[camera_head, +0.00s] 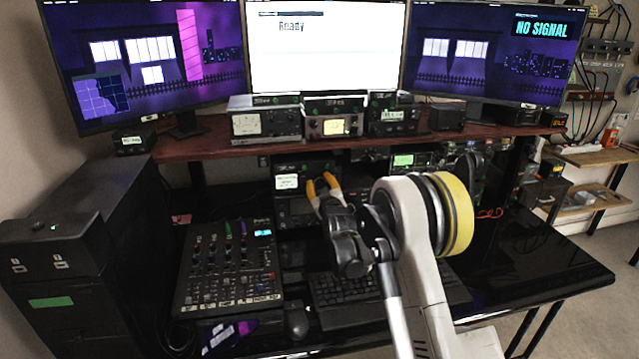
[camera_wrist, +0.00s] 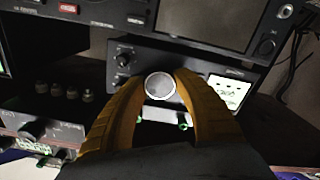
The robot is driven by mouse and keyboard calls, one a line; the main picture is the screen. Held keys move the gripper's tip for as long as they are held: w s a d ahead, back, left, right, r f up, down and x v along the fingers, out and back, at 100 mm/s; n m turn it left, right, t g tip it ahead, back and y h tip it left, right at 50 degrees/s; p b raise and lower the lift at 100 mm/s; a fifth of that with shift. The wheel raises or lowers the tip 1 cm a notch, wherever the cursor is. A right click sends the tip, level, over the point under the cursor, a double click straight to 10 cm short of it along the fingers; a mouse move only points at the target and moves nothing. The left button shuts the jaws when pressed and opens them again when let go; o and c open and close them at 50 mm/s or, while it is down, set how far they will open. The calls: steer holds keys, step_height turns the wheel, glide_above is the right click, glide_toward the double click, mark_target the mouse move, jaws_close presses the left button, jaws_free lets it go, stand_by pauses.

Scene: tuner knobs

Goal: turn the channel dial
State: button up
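A round silver knob (camera_wrist: 160,86) sits on the front of a dark device in the wrist view. The two orange fingers of my gripper (camera_wrist: 162,78) stand on either side of it, with their tips close to its edges. I cannot tell whether both tips press on it. In the head view my gripper (camera_head: 321,184) reaches to the equipment below the shelf, and the knob is hidden there. A smaller black knob (camera_wrist: 122,59) is on the same panel, left of the silver one. No label shows which knob is the channel dial.
A small lit screen (camera_wrist: 229,93) is right of the knob, and another device (camera_wrist: 205,20) stands above. In the head view a mixer (camera_head: 228,268), keyboard (camera_head: 345,296) and mouse (camera_head: 297,322) lie on the desk. The right screen (camera_head: 487,52) reads NO SIGNAL.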

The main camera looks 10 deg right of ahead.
steer(key=shift+m, duration=0.3)
steer(key=m, duration=0.3)
steer(key=shift+m, duration=2.1)
steer(key=o, duration=0.9)
steer(key=s, duration=1.2)
